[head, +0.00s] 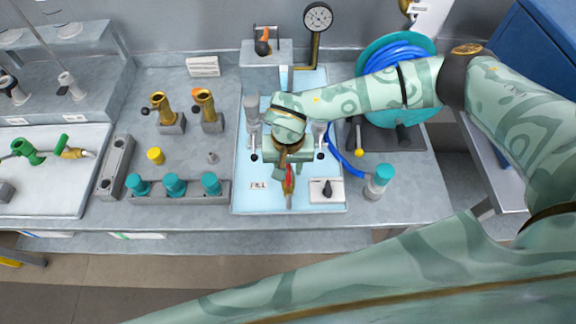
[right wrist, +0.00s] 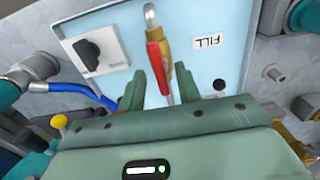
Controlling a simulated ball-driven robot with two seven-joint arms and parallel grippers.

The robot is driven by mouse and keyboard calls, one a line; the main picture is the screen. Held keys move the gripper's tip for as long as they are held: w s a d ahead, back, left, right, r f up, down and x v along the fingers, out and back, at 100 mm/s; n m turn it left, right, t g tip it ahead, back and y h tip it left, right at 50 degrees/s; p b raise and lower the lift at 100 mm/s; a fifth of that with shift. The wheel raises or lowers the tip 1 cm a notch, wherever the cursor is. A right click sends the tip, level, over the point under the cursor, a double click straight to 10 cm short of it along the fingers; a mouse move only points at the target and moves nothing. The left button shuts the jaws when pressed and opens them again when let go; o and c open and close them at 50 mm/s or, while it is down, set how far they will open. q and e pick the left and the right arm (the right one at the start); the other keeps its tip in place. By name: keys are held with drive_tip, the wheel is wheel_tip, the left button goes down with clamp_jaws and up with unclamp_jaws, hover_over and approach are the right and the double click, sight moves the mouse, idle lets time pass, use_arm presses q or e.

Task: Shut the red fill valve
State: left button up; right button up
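The fill valve is a brass fitting with a red lever (head: 289,184) at the front of the pale blue panel (head: 241,196), to the right of the FILL label (head: 258,185). In the right wrist view the red lever (right wrist: 157,64) lies roughly in line with the brass body (right wrist: 166,40). My right gripper (head: 289,165) is over the valve, coming from behind it. In the right wrist view its two green fingers (right wrist: 160,86) are apart, with the lever's end between them and gaps to both sides. I cannot tell the height gap. My left gripper is not in view.
A black knob (head: 327,189) on a white plate sits right of the valve. A blue hose reel (head: 395,55) stands behind on the right, under my arm. A pressure gauge (head: 318,17) rises at the back. Teal-capped bottles (head: 174,184) stand in a rack on the left.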

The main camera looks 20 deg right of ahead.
drive_tip(key=shift+f, duration=0.2)
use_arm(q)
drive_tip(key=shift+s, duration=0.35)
use_arm(e)
drive_tip(key=shift+c, duration=0.3)
clamp_jaws()
